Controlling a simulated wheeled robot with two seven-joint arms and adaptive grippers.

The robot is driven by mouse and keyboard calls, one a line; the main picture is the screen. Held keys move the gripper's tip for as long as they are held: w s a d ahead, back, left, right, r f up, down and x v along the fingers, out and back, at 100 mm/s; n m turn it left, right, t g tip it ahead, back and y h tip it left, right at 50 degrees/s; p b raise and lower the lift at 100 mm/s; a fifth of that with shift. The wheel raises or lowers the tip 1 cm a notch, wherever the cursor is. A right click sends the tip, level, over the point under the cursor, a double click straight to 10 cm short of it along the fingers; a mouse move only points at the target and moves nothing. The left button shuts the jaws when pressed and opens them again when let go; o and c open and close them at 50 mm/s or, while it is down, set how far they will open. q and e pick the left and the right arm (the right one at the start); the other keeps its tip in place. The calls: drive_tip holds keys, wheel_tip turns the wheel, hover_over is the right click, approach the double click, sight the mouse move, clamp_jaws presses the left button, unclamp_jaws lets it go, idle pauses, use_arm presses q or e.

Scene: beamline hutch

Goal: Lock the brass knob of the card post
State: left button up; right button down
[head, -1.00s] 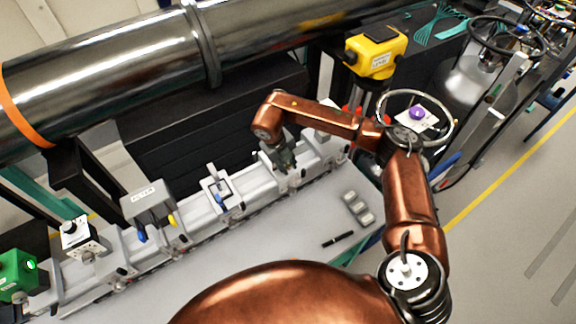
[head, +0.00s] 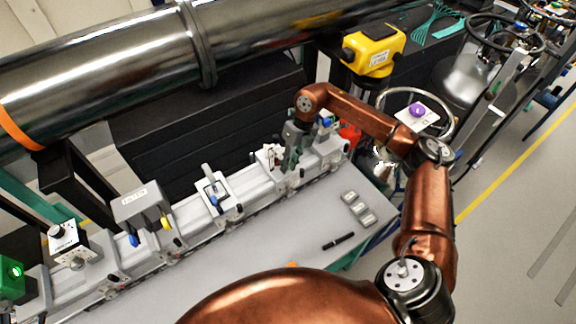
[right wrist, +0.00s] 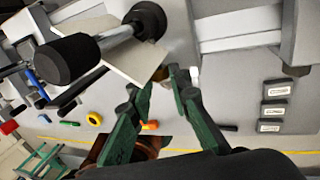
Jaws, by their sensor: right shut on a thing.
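The card post stands on the grey rail with its pale card (head: 270,156) showing just left of my right gripper (head: 289,166) in the head view. In the right wrist view the card (right wrist: 128,60) is a pale plate above the green fingers, with dark knobs near it. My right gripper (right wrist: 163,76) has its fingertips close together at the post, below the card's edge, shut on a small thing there. The fingertips largely hide the brass knob, so its turn position cannot be told. My left gripper is out of view.
A black pen (head: 338,241) and several small grey blocks (head: 349,197) lie on the table. A yellow device (head: 373,52) stands behind.

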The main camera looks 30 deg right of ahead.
idle(0.6)
drive_tip(key=c, duration=1.8)
unclamp_jaws()
drive_tip(key=v, duration=1.2)
drive_tip(key=shift+d, duration=0.25)
drive_tip(key=shift+f, duration=0.1)
